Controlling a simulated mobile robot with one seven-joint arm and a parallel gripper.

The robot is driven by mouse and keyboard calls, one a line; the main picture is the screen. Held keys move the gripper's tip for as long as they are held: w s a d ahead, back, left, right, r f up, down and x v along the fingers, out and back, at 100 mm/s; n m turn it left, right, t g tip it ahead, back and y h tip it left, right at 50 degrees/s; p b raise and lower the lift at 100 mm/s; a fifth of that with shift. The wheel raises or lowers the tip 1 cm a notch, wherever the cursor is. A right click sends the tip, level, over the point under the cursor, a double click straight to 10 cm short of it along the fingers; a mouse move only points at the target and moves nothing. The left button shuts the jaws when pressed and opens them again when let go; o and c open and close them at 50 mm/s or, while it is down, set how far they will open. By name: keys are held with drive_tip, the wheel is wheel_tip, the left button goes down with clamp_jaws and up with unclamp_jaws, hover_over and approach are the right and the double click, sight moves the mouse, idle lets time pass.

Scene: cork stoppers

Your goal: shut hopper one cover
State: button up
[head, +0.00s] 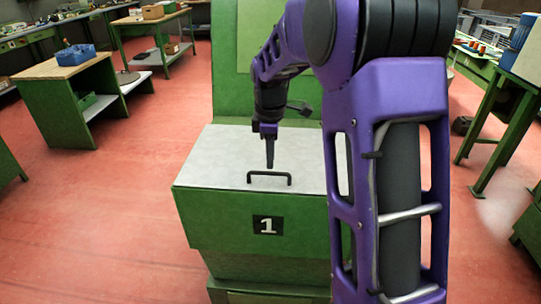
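The green hopper (222,222) with a "1" label (268,225) on its front stands in the middle of the head view. Its light grey cover (222,160) appears to lie flat across the top, with a black bar handle (268,175) near the front edge. My gripper (270,166) points down just above or behind the handle. I cannot tell whether it touches the handle. The fingers show as one narrow dark shape, so their opening is unclear. My purple arm hides the right part of the cover and hopper.
A green bench (62,112) with a blue bin (75,55) stands at the left. A green-framed table (503,115) stands at the right. A green upright panel (228,75) rises behind the cover. The red floor (110,210) is clear at the left front.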

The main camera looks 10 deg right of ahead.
drive_tip(key=shift+o, duration=1.3)
drive_tip(key=shift+r, duration=0.1)
wheel_tip(320, 180, up, 17)
drive_tip(key=s+p, duration=0.1)
drive_tip(key=p, duration=0.1)
drive_tip(key=shift+s+a, duration=0.2)
drive_tip(key=shift+r, duration=0.1)
